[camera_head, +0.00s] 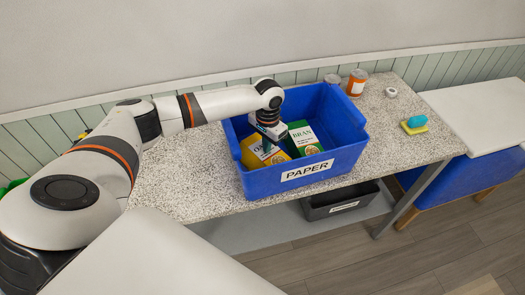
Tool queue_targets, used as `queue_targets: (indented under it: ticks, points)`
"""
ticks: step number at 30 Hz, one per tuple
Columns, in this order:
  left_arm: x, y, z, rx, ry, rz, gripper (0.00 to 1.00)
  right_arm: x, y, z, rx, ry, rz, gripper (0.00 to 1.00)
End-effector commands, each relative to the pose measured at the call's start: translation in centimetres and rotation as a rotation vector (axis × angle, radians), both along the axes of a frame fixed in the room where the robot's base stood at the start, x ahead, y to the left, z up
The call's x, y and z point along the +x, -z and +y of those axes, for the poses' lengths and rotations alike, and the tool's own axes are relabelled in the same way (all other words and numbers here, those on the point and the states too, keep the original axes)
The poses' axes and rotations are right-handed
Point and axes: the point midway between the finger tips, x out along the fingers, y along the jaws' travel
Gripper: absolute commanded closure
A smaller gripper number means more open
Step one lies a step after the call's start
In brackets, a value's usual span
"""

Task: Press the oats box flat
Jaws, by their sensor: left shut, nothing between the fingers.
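The oats box (254,154), yellow with a white-lettered top part, lies tilted in the left part of a blue bin (258,184) labelled PAPER. My left gripper (270,140) reaches down into the bin from above, over the right side of the oats box. Its fingers are shut with nothing between them. I cannot tell whether they touch the box. The gripper hides part of the box's top and right side. My right gripper is not in view.
A green bran box (304,139) leans in the bin, right of the oats box. Cans (357,82), a white roll (391,92) and a yellow-and-teal sponge-like item (415,123) stand behind and right on the speckled table (190,165). A dark bin (340,203) sits below.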

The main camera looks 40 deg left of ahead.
Motion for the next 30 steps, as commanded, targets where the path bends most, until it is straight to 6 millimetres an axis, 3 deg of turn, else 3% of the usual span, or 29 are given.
queue_targets:
  ticks: [30]
  points:
    - [2.0,2.3,-0.5,0.0,-0.001,-0.007,1.0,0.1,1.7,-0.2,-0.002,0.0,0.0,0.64]
